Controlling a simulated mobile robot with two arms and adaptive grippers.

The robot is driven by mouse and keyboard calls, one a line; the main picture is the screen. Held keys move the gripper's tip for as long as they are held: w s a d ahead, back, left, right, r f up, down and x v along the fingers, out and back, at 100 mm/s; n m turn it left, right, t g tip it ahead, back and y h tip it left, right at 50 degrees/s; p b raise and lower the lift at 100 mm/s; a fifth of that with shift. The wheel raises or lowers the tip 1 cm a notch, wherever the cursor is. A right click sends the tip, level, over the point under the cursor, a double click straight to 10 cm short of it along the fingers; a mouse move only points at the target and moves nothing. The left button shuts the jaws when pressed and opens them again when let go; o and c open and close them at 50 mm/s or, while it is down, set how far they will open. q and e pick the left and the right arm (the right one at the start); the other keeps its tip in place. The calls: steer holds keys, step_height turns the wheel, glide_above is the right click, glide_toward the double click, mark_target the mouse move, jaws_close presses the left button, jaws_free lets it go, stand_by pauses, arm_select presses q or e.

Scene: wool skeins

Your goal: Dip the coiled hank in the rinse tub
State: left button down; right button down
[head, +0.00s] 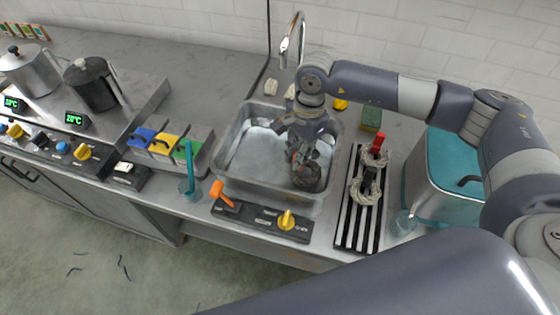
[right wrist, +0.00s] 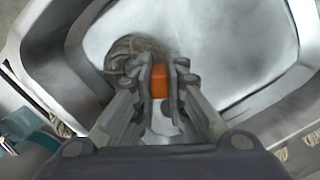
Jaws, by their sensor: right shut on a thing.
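The rinse tub (head: 228,178) is a metal basin with pale water, set in the counter at the middle of the head view; its wall also shows in the right wrist view (right wrist: 285,75). My right gripper (head: 297,158) points down inside the tub. In the right wrist view its fingers (right wrist: 160,85) are shut on an orange block (right wrist: 160,80). The dark grey coiled hank (head: 308,178) hangs at the fingertips, low in the tub near its right front side. It shows beside the fingers in the right wrist view (right wrist: 132,50). Whether it touches the water is unclear. My left gripper is out of view.
A slatted rack (head: 345,235) with pale hanks (head: 365,190) and a red-topped piece (head: 378,145) stands right of the tub. A teal-filled tank (head: 455,160) is further right. A faucet (head: 290,40) rises behind. A control panel (head: 262,220) with knobs lies in front.

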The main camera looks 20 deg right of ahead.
steer(key=shift+r+p, duration=2.25)
steer(key=shift+r, duration=3.3)
steer(key=shift+r, duration=0.1)
step_height(320, 180, up, 3)
steer(key=shift+f+p, duration=0.1)
steer(key=shift+p, duration=0.25)
